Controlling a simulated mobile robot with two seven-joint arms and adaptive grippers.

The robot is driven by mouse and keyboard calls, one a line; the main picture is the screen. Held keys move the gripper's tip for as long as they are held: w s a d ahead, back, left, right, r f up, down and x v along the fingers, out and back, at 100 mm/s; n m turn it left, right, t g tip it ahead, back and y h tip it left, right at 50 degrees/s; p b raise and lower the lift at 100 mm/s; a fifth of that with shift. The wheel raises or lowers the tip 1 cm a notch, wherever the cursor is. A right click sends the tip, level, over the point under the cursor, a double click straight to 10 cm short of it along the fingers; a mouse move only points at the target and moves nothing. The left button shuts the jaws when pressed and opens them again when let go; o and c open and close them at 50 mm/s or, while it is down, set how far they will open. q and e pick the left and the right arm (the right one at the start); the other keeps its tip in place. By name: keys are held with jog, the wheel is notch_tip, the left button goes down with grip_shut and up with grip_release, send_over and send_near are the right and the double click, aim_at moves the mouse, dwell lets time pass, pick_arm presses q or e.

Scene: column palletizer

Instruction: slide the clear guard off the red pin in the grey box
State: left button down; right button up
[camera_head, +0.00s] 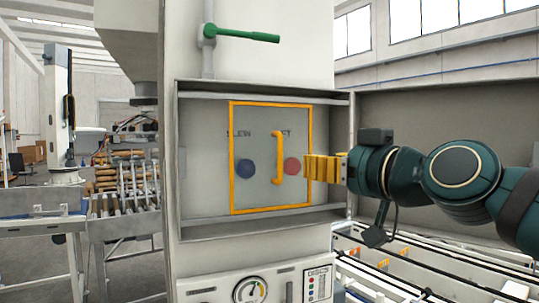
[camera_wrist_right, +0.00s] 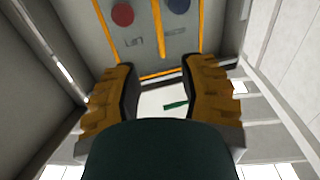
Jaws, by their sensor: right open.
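The clear guard (camera_head: 262,195) has a yellow frame and a yellow upright handle (camera_head: 277,158). It stands upright in the open grey box (camera_head: 340,203) and covers both the red pin (camera_head: 292,166) and a blue one (camera_head: 245,170). The guard's frame, the red pin (camera_wrist_right: 122,15) and the blue pin also show in the right wrist view. My right gripper (camera_head: 306,167) is open, its yellow fingers in front of the guard's right frame edge and to the right of the handle. Nothing is between its fingertips (camera_wrist_right: 160,68). My left gripper is not in view.
A green lever (camera_head: 245,35) on a grey pipe is above the box. A panel with a gauge (camera_head: 251,290) is below it. The box door (camera_head: 435,115) stands open at the right, behind my right arm. Roller conveyors (camera_head: 125,195) stand at the left.

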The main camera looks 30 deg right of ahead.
aim_at(280, 176)
jog(key=w+p, duration=0.1)
jog(key=w, duration=0.5)
jog(key=w+p, duration=0.1)
jog(key=w, duration=0.6)
jog(key=shift+w+a, duration=0.2)
jog(key=shift+w, duration=0.05)
grip_shut()
